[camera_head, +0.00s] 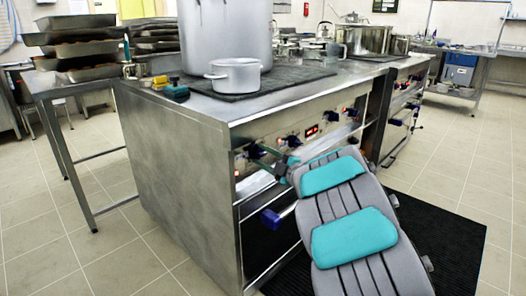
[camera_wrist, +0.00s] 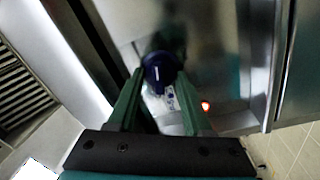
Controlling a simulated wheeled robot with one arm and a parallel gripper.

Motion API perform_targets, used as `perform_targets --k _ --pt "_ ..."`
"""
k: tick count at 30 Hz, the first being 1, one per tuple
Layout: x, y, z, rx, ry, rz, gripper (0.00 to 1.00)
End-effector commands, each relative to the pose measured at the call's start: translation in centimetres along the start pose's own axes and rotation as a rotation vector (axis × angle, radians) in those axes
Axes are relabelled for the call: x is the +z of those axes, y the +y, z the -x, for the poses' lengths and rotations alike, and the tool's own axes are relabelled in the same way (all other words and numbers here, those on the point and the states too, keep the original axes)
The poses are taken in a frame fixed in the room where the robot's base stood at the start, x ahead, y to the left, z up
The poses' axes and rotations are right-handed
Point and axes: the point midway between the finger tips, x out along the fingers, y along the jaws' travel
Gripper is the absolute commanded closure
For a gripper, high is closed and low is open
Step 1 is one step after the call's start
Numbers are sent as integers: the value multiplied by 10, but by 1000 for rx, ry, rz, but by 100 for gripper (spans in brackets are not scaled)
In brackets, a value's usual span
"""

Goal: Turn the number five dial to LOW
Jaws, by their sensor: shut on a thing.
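A dark blue dial (camera_wrist: 160,67) with a white pointer line sits on the stove's steel front panel in the wrist view. The green fingers of my gripper (camera_wrist: 161,78) are shut on it, one finger on each side. White markings (camera_wrist: 170,98) beside the dial are too small to read, so I cannot tell its number or setting. In the head view my gripper (camera_head: 268,160) reaches the left end of the stove's control panel, and the held dial is mostly hidden there.
More blue dials (camera_head: 293,141) line the panel to the right. A red lamp (camera_wrist: 205,106) glows near the held dial. A blue oven handle (camera_head: 271,218) projects below. A small pot (camera_head: 236,76) and a large stockpot (camera_head: 226,35) stand on the stove.

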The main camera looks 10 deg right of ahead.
Motion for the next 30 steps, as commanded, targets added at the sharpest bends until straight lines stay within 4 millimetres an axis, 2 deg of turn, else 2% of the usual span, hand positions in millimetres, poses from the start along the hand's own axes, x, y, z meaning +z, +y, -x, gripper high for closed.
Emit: perform_targets --k 9,23,24,30 --pt "0 0 0 -1 -8 -94 100" --pt "1 -1 0 -1 -10 -105 100" --pt "1 -1 0 -1 -10 -105 48" --pt "0 0 0 0 -9 -104 25"
